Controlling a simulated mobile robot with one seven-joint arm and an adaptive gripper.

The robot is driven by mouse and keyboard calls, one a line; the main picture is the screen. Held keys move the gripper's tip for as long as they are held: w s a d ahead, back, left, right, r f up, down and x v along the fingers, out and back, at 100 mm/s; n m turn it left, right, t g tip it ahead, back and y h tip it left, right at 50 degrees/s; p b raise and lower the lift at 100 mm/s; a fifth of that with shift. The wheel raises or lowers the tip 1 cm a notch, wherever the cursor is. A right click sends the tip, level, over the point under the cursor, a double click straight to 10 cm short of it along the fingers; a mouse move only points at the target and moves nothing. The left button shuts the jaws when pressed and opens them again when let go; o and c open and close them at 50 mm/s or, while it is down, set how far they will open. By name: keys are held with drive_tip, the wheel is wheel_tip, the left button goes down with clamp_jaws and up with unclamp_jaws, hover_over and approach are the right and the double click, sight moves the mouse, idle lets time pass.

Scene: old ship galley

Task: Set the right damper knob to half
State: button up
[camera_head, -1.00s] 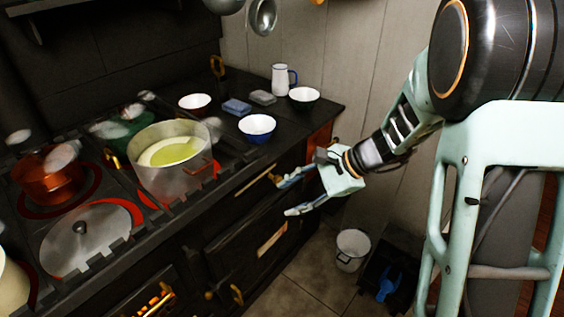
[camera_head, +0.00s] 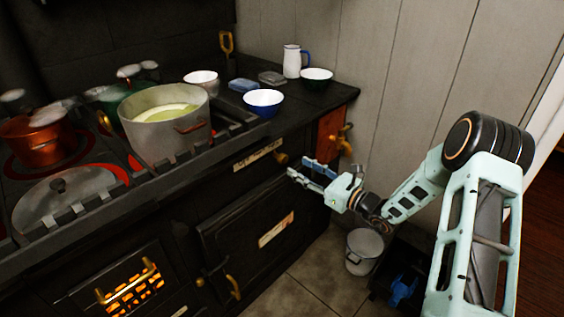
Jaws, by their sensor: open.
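A small brass knob (camera_head: 281,158) sits on the front face of the black stove (camera_head: 215,178), at the right end of a pale label plate (camera_head: 257,155). It looks like the right damper knob; its setting is too small to read. My gripper (camera_head: 297,167) is open and empty in front of the stove's right end. Its two blue-tipped fingers point left toward the knob, close to it in the picture. I cannot tell whether they touch it.
A brass tap (camera_head: 345,138) juts from the copper-coloured panel at the stove's right end. A large pot (camera_head: 165,130), a blue bowl (camera_head: 263,102) and other cookware stand on top. An oven door (camera_head: 255,225) lies below the knob. A bucket (camera_head: 363,250) stands on the floor.

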sight(285, 160)
drive_tip(key=b+x, duration=0.1)
drive_tip(key=x, duration=0.7)
clamp_jaws()
